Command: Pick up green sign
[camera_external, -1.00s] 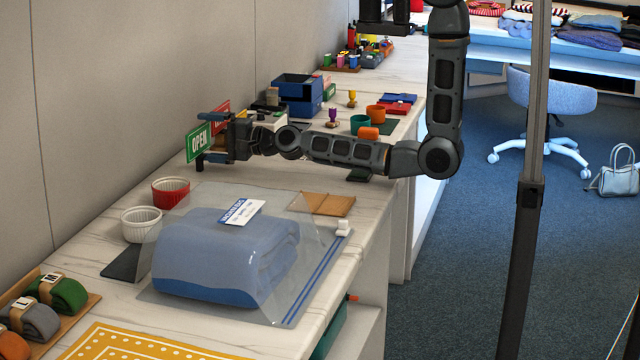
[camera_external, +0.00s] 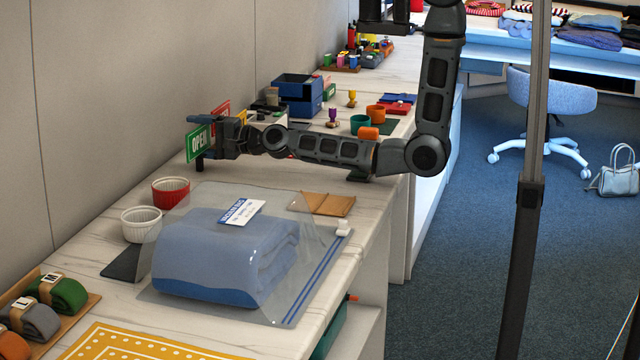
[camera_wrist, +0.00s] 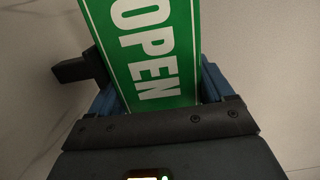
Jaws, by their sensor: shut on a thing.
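The green sign (camera_external: 199,141) with white "OPEN" lettering is upright near the wall at the far left of the counter. It also fills the upper middle of the wrist view (camera_wrist: 150,45). My gripper (camera_external: 207,140) is at the sign, with its blue fingers on either side of it, shut on it. In the wrist view the fingers show at the sign's left and right edges. A red sign (camera_external: 221,110) stands just behind, partly hidden by the green sign and my gripper. Whether the green sign touches the counter is unclear.
Red (camera_external: 171,191) and white (camera_external: 141,223) ramekins sit in front of the sign. A bagged blue folded textile (camera_external: 225,260) fills the counter nearer the camera. A blue box (camera_external: 299,97) and several small cups stand behind my arm.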

